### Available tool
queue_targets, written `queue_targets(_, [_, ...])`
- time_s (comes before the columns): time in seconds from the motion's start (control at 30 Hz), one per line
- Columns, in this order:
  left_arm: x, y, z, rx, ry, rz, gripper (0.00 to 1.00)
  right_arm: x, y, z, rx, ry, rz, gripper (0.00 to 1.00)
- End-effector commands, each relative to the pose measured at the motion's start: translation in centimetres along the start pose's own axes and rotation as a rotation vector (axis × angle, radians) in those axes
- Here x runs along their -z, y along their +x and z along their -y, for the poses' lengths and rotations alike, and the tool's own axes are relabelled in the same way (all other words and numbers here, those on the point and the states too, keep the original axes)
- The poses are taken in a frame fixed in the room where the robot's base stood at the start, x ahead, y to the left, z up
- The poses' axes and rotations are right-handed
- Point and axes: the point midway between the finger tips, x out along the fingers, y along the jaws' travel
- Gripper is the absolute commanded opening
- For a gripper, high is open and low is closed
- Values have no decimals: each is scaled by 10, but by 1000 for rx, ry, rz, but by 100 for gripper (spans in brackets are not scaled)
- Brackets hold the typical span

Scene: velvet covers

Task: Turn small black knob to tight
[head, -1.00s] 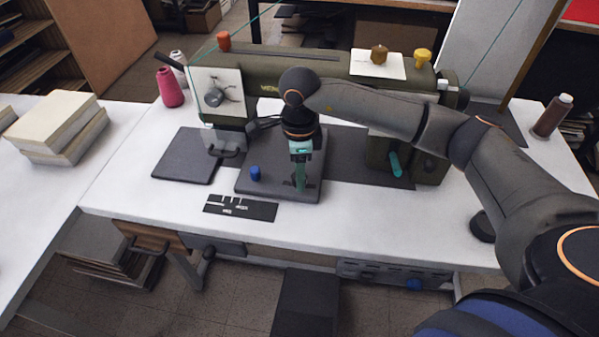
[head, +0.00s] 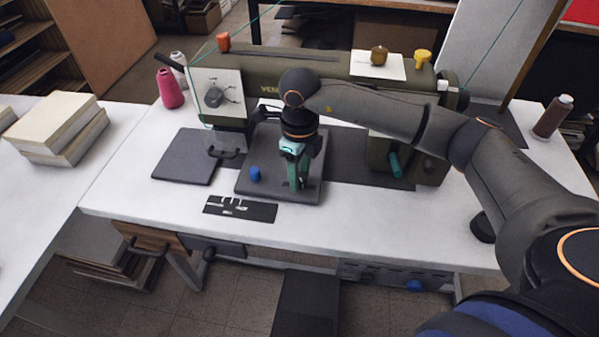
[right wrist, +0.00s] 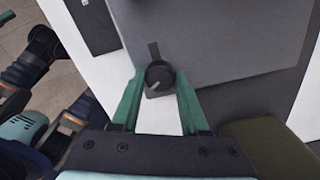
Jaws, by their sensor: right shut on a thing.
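The small black knob (right wrist: 158,76) shows in the right wrist view, round, with a light line across its face. A dark flat bar stands out beside it. It sits at the edge of a grey plate (head: 250,187) on the table in front of the sewing machine. My right gripper (right wrist: 160,76) is shut on it, with a green finger on each side. In the head view my right gripper (head: 299,186) points down over the plate and hides the knob.
A blue knob (head: 255,174) stands on the plate, left of my right gripper. A black card with white marks (head: 240,208) lies in front. The olive sewing machine (head: 262,70) stands behind.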

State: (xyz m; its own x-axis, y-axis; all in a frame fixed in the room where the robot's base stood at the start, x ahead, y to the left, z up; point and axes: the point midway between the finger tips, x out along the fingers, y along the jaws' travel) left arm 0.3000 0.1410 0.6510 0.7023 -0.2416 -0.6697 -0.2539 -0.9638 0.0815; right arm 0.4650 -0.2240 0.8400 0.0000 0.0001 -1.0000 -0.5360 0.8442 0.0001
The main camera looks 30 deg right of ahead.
Motion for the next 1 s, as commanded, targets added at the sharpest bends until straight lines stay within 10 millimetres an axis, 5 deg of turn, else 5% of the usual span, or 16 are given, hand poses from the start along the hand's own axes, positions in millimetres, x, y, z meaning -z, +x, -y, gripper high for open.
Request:
queue_targets(0.4, [1,0,0,1,1,-2,50,0,-1,1,2,8,-2,0])
queue_targets(0.43, [1,0,0,1,1,-2,50,0,-1,1,2,7,-2,47])
queue_targets(0.7, [1,0,1,1,1,-1,50,0,0,0,1,6,-1,74])
queue_targets(1.0, [0,0,1,1,1,0,50,0,-5,0,0,6,1,74])
